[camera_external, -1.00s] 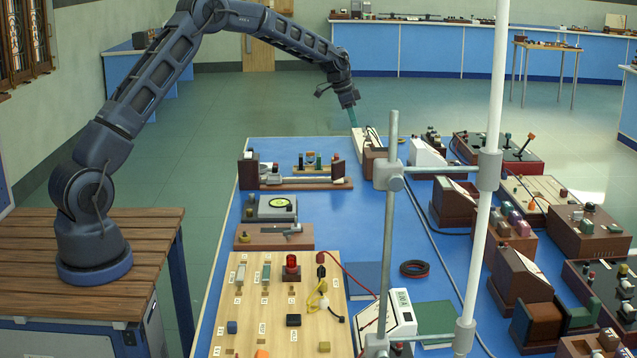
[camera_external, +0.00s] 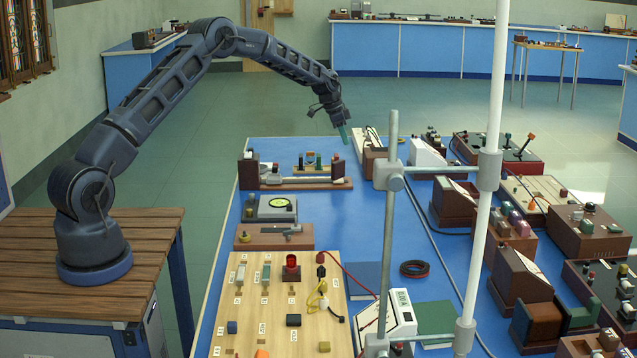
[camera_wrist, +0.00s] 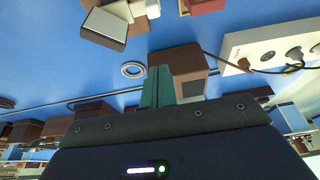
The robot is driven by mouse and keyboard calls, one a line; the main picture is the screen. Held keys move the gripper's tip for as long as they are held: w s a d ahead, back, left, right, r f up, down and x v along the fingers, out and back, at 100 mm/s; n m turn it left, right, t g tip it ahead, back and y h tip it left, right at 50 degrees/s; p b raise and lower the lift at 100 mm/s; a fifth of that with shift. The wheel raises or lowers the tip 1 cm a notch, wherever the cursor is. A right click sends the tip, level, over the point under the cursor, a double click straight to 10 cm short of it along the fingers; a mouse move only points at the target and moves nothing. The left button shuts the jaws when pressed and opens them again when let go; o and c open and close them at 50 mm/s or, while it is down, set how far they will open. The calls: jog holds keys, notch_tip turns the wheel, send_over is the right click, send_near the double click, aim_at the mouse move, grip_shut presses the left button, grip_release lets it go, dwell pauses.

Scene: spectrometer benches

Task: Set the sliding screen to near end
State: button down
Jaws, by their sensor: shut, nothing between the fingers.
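My gripper (camera_external: 344,134) hangs in the air near the far edge of the blue bench, its teal fingers pointing down. It is shut and empty; its fingers (camera_wrist: 158,85) stand close together in the wrist view. A rail bench (camera_external: 300,184) with a long brown base and a pale bar lies to the left of and nearer than the gripper. I cannot tell which part is the sliding screen. The gripper is apart from the rail bench.
A brown block (camera_wrist: 178,62) and a white socket strip (camera_wrist: 268,45) appear beyond the fingers in the wrist view. A metal stand (camera_external: 390,240) and a white pole (camera_external: 482,225) cross the external view. Bare blue bench top (camera_external: 345,220) lies right of the rail bench.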

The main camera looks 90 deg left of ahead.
aim_at(342, 162)
jog(key=x, duration=0.9)
jog(key=shift+f, duration=0.2)
jog(key=shift+s+a+f, duration=0.1)
jog(key=shift+f, duration=0.15)
jog(key=shift+s+r, duration=0.1)
jog(key=shift+s, duration=1.65)
jog(key=s, duration=1.1)
jog(key=shift+s, duration=0.35)
jog(key=shift+s, duration=0.1)
